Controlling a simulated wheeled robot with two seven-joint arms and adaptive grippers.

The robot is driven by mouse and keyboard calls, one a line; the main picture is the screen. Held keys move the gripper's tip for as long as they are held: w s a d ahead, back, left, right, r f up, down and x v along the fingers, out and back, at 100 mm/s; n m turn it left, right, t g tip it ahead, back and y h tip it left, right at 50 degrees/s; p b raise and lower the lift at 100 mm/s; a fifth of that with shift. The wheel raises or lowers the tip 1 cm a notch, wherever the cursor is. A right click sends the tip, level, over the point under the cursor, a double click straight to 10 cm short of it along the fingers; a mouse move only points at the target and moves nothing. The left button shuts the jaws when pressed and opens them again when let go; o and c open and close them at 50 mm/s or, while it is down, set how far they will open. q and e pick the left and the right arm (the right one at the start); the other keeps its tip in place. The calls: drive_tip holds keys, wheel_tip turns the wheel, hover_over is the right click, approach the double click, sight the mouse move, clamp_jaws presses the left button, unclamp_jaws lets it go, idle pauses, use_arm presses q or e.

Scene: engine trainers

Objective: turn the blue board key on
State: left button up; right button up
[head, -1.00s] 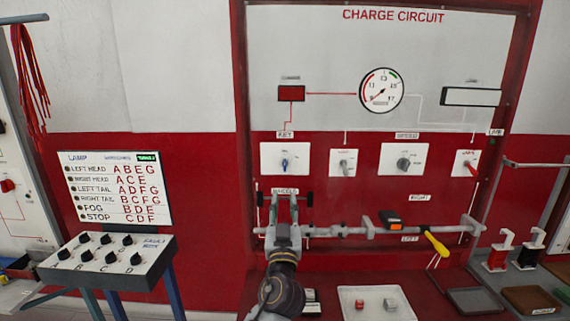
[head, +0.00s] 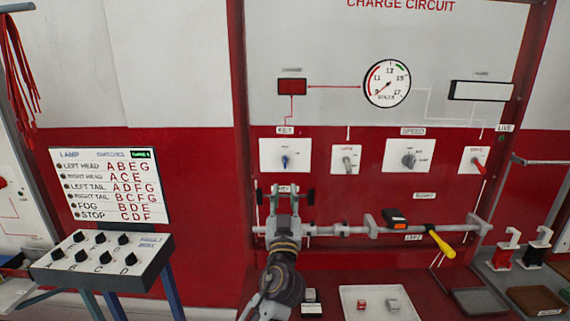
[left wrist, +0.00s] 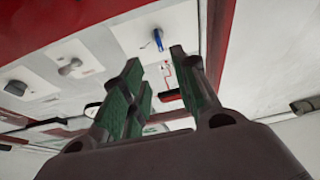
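The blue key (head: 285,161) is on a white plate (head: 272,155) under the KEY label on the red part of the charge circuit board. Its blue handle looks about upright. In the left wrist view the blue key (left wrist: 158,40) shows beyond the fingertips. My left gripper (head: 286,192) is just below the key plate in the head view, pointing up. Its green-faced fingers are apart with nothing between them in the left wrist view (left wrist: 155,70). It appears apart from the key. My right gripper is not in view.
Other knobs sit right of the key, including a speed knob (head: 408,160) and a red switch (head: 478,163). A horizontal grey rail (head: 350,230) carries an orange-black tool (head: 394,218) and a yellow-handled tool (head: 440,243). A fault box (head: 100,262) stands left.

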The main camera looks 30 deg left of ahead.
sight(285, 162)
use_arm(q)
drive_tip(key=p+x, duration=0.3)
drive_tip(key=x, duration=0.4)
drive_tip(key=shift+w+a+r, duration=0.2)
drive_tip(key=shift+w+r, duration=0.05)
drive_tip(key=shift+w, duration=0.05)
drive_tip(key=p+x, duration=0.1)
drive_tip(key=x, duration=0.3)
drive_tip(key=shift+w+a, duration=0.1)
drive_tip(key=shift+w+a+r+p, duration=0.15)
drive_tip(key=shift+w+a+p, duration=0.15)
drive_tip(key=shift+w+p, duration=0.1)
drive_tip(key=shift+w, duration=0.1)
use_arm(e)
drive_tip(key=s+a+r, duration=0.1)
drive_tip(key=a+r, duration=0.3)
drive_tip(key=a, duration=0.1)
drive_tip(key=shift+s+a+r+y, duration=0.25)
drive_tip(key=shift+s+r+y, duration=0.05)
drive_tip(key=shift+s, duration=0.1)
use_arm(q)
drive_tip(key=shift+c, duration=0.3)
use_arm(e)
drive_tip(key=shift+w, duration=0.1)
use_arm(q)
clamp_jaws()
